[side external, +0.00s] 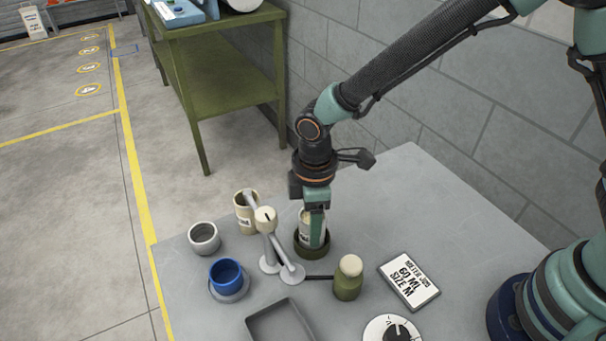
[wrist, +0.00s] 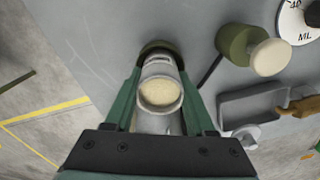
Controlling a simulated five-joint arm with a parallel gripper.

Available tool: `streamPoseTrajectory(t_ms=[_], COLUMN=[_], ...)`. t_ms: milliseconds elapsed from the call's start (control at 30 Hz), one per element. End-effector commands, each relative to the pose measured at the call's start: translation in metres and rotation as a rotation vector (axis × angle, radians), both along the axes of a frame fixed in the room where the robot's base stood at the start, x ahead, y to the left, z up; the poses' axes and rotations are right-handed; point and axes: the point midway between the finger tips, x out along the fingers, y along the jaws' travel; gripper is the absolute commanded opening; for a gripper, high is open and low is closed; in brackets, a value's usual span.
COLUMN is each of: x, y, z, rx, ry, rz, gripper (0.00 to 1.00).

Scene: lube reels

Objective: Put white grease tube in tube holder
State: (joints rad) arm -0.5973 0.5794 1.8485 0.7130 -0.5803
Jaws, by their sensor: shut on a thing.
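The white grease tube (side external: 305,224) stands about upright between the fingers of my gripper (side external: 315,213). In the wrist view the tube (wrist: 160,75) shows its round, cream-coloured end towards the camera, and my gripper (wrist: 160,88) has a green finger on each side of it. The tube holder looks to be the dark olive round cup (side external: 312,250) directly under my gripper. Its rim (wrist: 156,46) also shows behind the tube in the wrist view. The tube's lower end appears within the rim; how deep it sits is hidden.
Left of the holder are a grey stand with a cream knob (side external: 265,219), a cream labelled can (side external: 242,216), a grey cup (side external: 204,241) and a blue cup (side external: 226,272). An olive bottle (side external: 347,285), a sign (side external: 409,280), a dial (side external: 376,328) and a grey tray (side external: 256,325) lie nearer.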

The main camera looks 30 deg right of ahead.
Motion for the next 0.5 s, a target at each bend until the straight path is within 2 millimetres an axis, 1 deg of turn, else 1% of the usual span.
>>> streamPoseTrajectory(t_ms=[167,300,333,367,400,500], x=[0.0002,0.0,0.0,0.0,0.0,0.0], y=[0.0001,0.0,-0.0001,0.0,0.0,0.0], z=[0.0005,-0.0029,-0.0026,-0.0024,-0.0024,-0.0022], rx=[0.001,-0.001,-0.001,-0.001,-0.001,0.0], ry=[0.0,0.001,0.001,0.0,0.0,0.0], rz=[0.0,0.0,0.0,0.0,0.0,0.0], gripper=[0.0,0.0,0.66,0.78,0.85,0.85])
